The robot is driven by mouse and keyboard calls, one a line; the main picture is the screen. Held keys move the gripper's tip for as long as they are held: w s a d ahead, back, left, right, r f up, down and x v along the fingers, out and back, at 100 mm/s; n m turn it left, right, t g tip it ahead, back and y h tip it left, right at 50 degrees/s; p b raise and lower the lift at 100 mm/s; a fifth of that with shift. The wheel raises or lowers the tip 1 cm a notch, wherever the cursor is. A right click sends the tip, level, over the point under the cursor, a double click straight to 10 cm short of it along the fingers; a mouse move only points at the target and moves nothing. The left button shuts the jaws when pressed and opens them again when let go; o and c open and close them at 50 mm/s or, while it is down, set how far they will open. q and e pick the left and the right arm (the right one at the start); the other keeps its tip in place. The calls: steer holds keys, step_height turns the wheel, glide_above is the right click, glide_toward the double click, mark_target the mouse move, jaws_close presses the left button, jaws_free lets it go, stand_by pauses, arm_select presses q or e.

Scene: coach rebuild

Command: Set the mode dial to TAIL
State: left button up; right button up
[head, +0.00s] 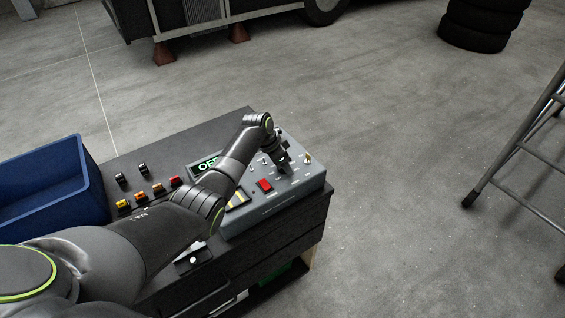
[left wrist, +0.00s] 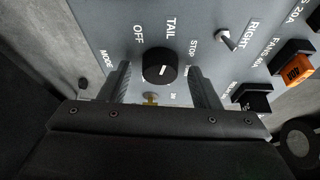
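The mode dial (left wrist: 160,66) is a round black knob with a short white mark on the grey control box (head: 311,184). In the left wrist view, OFF, TAIL and STOP are printed around it, with TAIL above the knob. I cannot tell surely which label the mark points to. A green display (head: 207,164) on the box shows letters starting "OF", the rest hidden by my arm. My left gripper (left wrist: 160,78) is open, its fingers on either side of the dial with gaps visible. In the head view the gripper hides the dial. My right gripper is not in view.
A toggle switch (left wrist: 227,40) and an orange fuse (left wrist: 297,69) are right of the dial. A red switch (head: 265,185) sits on the box front. Coloured fuses (head: 158,188) and a blue bin (head: 52,186) are at left. A ladder (head: 513,145) stands right on open floor.

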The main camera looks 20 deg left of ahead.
arm_select(q)
steer(key=shift+r, duration=0.15)
steer(key=shift+s+a+r, duration=0.15)
steer(key=shift+a+r, duration=0.1)
steer(key=shift+r, duration=0.35)
steer(key=b+v, duration=0.2)
steer(key=v, duration=1.3)
steer(key=shift+r+b, duration=0.4)
steer(key=shift+s, duration=0.15)
